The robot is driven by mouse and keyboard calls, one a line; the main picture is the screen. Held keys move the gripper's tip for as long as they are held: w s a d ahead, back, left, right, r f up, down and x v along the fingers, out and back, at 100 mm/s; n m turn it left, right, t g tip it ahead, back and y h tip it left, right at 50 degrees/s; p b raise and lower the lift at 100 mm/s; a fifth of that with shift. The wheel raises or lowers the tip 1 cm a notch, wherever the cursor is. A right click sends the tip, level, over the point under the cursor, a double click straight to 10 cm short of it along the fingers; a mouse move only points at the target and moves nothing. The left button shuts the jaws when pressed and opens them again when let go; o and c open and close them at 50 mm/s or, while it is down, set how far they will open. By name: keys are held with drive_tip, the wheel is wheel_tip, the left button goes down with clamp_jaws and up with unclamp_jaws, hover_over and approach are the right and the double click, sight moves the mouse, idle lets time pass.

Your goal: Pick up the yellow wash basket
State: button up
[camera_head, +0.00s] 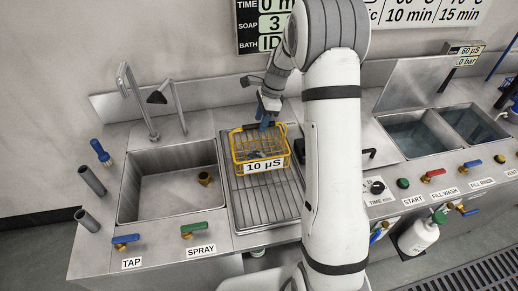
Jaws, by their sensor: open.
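The yellow wash basket (262,158) stands on the ribbed drain board between the sink and my arm. It has a yellow wire frame and a white label reading "10 µS" on its front. Dark thin items seem to lie inside it, too small to tell. My gripper (266,122) hangs over the basket's back rim with its blue-grey fingers pointing down. It is open and holds nothing that I can see. Whether the fingers touch the rim, I cannot tell.
The sink (168,185) with a tall tap lies left of the drain board (262,200). Two water-filled tanks (410,134) are at the right, behind labelled coloured valves. A black knob (376,187) sits right of my arm. The front of the drain board is clear.

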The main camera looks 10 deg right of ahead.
drive_tip(key=p+x, duration=0.1)
drive_tip(key=x, duration=0.3)
drive_tip(key=shift+s+a+f, duration=0.1)
drive_tip(key=shift+a+f, duration=0.15)
clamp_jaws()
drive_tip(key=shift+r, duration=0.1)
idle(0.3)
